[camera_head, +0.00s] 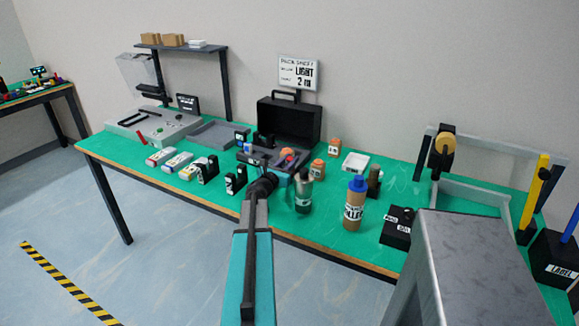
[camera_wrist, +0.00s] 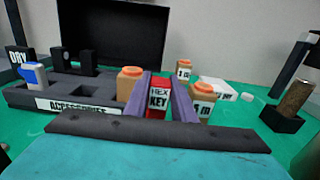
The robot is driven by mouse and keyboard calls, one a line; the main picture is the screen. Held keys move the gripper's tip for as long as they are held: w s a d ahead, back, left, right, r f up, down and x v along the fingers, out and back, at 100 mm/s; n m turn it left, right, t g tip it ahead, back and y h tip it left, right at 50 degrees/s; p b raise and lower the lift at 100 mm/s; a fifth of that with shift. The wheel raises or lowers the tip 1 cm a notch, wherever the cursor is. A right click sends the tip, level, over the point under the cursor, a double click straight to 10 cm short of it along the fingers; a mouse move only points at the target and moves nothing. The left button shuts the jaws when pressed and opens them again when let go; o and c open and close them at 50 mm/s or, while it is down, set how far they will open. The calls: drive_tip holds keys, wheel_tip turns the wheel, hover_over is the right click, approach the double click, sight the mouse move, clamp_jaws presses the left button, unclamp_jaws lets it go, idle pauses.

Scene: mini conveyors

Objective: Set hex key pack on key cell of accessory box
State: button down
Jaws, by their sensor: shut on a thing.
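My gripper (camera_wrist: 158,92) is shut on the hex key pack (camera_wrist: 158,100), a small red pack with a white label reading HEX KEY. The pack stands upright between the two purple-grey fingers. In the head view my gripper (camera_head: 289,161) is at the right end of the accessory box. The accessory box (camera_wrist: 40,98) is a dark grey tray with several cells and an ACCESSORIES label, left of my gripper in the wrist view. A bottle with an orange cap (camera_wrist: 130,80) is just left of the fingers. The fingers hide the box's right end, so I cannot tell whether the pack touches it.
An open black case (camera_head: 290,122) stands behind the box. A brown bottle with a blue cap (camera_head: 355,200) stands in front. Several small packs (camera_head: 178,162) lie to the left.

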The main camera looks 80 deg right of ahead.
drive_tip(key=shift+f, duration=1.25)
drive_tip(key=shift+f, duration=0.15)
drive_tip(key=c, duration=1.5)
unclamp_jaws()
drive_tip(key=shift+r, duration=0.2)
drive_tip(key=shift+b+v, duration=1)
drive_tip(key=shift+v, duration=5)
